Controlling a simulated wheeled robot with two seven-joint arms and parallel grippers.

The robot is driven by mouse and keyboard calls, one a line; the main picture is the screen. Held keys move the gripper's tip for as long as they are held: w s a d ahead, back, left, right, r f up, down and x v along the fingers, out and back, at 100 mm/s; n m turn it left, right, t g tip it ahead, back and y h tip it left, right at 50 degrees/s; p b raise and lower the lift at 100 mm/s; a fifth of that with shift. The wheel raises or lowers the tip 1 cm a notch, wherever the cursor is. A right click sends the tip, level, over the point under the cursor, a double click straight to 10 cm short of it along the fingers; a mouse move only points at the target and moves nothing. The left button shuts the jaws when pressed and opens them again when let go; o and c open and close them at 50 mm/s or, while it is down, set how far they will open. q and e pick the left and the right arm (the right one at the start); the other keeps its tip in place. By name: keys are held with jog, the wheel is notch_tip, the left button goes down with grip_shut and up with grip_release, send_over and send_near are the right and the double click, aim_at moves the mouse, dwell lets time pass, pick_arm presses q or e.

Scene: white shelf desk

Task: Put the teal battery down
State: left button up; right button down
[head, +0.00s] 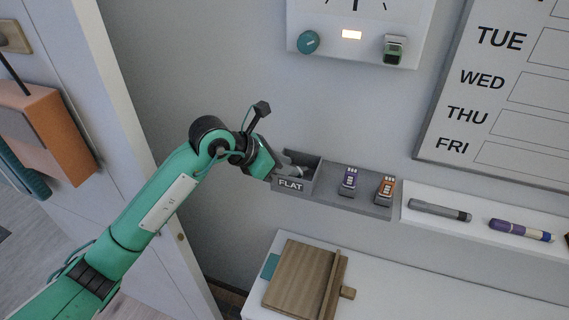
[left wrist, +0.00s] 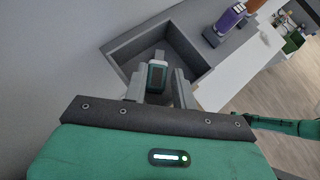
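The teal battery (left wrist: 157,76), with a pale label and a grey end, is inside the grey bin marked FLAT (head: 290,184). The bin's wall also shows in the left wrist view (left wrist: 128,47). My left gripper (left wrist: 160,88) reaches into the bin with its fingers on either side of the battery. The fingers stand apart, with a narrow gap beside the battery on the right. In the head view my left gripper (head: 292,171) is at the bin, and the battery is hard to make out there.
A purple battery (head: 348,181) and an orange battery (head: 385,189) stand right of the bin on the grey holder. A white ledge with markers (head: 440,210) continues right. A wooden board (head: 298,278) lies below. A wall clock panel (head: 352,36) hangs above.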

pick_arm(q)
jog(key=shift+s+f+p, duration=0.1)
jog(key=shift+s+p, duration=0.05)
jog(key=shift+p, duration=0.5)
jog(key=shift+a+b, duration=0.3)
jog(key=shift+b, duration=0.05)
jog(key=b+v, duration=0.3)
jog(key=v, duration=0.9)
jog(key=shift+d+r+b, duration=0.3)
jog(key=shift+r+b, duration=0.1)
jog(key=shift+r, duration=0.05)
jog(key=shift+d, duration=0.1)
